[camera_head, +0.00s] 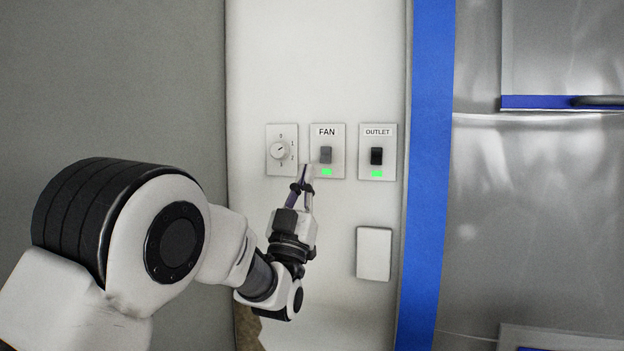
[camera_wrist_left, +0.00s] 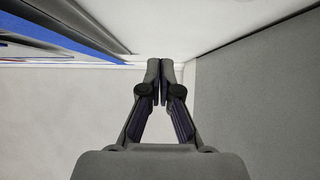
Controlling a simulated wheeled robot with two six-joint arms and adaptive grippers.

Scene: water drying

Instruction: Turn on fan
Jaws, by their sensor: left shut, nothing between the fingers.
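The fan switch (camera_head: 326,155) is a grey rocker on a white wall plate marked FAN, in the middle of the head view. A small green light (camera_head: 326,171) glows below the rocker. My left gripper (camera_head: 307,170) is shut and empty, with its fingertips just below and left of the rocker, overlapping the lower left of the plate. I cannot tell whether the tips touch the plate. In the left wrist view the closed fingertips (camera_wrist_left: 159,66) meet in front of a pale wall, and no switch shows there. My right gripper is not in view.
A rotary dial plate (camera_head: 280,150) is left of the fan switch, and an OUTLET switch (camera_head: 376,156) with a green light is right of it. A blank white plate (camera_head: 373,253) sits lower right. A blue vertical strip (camera_head: 429,180) borders a metal panel on the right.

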